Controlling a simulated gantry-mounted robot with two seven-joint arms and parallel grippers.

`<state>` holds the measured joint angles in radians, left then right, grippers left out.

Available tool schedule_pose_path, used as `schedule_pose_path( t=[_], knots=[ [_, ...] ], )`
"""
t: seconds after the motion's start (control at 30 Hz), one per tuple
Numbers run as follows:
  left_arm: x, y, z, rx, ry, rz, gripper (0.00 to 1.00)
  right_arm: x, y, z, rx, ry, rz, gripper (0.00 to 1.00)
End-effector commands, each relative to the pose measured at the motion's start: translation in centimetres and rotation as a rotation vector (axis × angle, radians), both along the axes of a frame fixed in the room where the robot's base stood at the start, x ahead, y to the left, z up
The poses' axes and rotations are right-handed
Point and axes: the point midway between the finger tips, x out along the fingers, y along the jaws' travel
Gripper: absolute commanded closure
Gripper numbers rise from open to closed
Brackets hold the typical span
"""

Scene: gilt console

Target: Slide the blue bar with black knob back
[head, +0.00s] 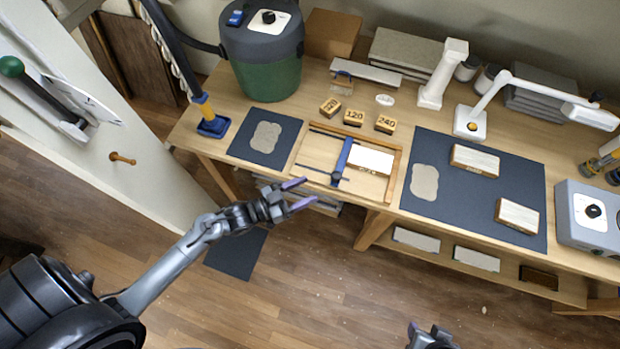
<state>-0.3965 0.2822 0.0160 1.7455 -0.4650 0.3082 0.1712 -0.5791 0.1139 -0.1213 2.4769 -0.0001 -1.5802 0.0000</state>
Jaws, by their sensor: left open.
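The blue bar (342,158) stands in a shallow wooden frame (396,162) on the workbench, running from front to back. A dark rod crosses its front end; I cannot make out the black knob clearly. A pale block (370,160) lies just right of the bar in the frame. My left gripper (307,192) is open and empty, its two purple-tipped fingers spread near the bench's front edge, to the front left of the bar and apparently apart from it. My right gripper (432,338) shows only partly at the bottom edge, away from the bench.
Wooden blocks marked with numbers (353,117) stand behind the frame. A dark mat (285,148) lies left of it, and a larger mat (450,208) with blocks lies right. A green canister (265,75), a white lamp (470,122) and a grey box (590,215) also occupy the bench.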

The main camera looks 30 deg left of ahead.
Motion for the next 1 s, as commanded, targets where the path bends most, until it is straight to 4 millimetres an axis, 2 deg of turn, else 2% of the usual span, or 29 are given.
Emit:
schedule_pose_path(
  t=[0.03, 0.2, 0.47, 1.0],
  knots=[
    [0.5, 0.5, -2.0, 0.009, -0.005, 0.003, 0.43, 0.0, 0.0, -2.1, -0.001, 0.0, 0.0, 0.57],
    [1.4, 0.9, -3.0, 0.02, -0.026, 0.003, 0.43, 0.0, -0.1, -4.0, -0.004, 0.0, 0.002, 0.57],
    [3.0, 0.1, -3.0, 0.02, -0.036, 0.004, 0.43, 0.0, -0.4, -4.3, -0.012, -0.002, 0.006, 0.57],
    [9.7, -4.0, -3.0, 0.019, -0.034, 0.005, 0.43, 0.0, -0.1, -4.5, -0.003, -0.003, 0.001, 0.57]
  ],
)
